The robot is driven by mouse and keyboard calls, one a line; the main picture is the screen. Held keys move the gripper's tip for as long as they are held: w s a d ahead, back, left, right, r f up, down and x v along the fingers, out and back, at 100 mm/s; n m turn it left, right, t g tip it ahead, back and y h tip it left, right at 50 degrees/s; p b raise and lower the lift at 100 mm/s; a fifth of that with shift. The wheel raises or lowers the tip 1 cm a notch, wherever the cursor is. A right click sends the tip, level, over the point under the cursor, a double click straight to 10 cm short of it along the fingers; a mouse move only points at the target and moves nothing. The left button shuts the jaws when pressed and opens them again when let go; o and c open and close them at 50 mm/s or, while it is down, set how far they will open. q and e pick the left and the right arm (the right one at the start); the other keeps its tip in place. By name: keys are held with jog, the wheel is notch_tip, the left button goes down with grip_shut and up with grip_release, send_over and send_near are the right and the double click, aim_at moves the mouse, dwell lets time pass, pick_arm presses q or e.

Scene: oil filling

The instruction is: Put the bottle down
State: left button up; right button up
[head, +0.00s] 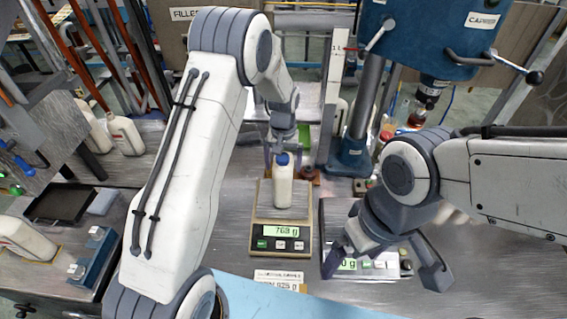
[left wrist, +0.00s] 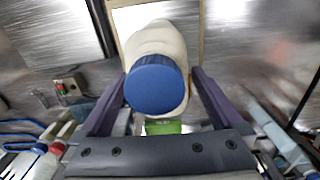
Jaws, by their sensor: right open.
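The white bottle (head: 283,182) with a blue cap stands upright on the pan of the left scale (head: 262,232), whose display seems to read 763 g. In the left wrist view the bottle (left wrist: 155,42) is seen from above, its cap toward the camera. My left gripper (head: 283,152) is at the bottle's upper part, one finger on each side. Its fingers (left wrist: 160,85) look slightly apart from the bottle, with a thin gap at the right. My right gripper (head: 388,268) is open and empty over the right scale (head: 375,264).
A blue press-like machine (head: 430,35) with a lever stands at the back right. A black tray (head: 58,203) and other white bottles (head: 125,135) are at the left. A small label card (head: 278,279) lies before the left scale. My left arm covers much of the left middle.

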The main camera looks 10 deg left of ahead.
pick_arm(q)
jog(key=shift+w+r, duration=0.1)
jog(key=shift+r, duration=0.45)
notch_tip(320, 180, up, 10)
jog(key=b, duration=0.3)
jog(key=shift+f+b, duration=0.2)
jog(key=shift+b, duration=0.15)
jog(key=shift+r, duration=0.8)
jog(key=shift+f, duration=0.1)
notch_tip(320, 180, down, 10)
jog(key=shift+p, duration=1.25)
jog(key=shift+r, duration=0.9)
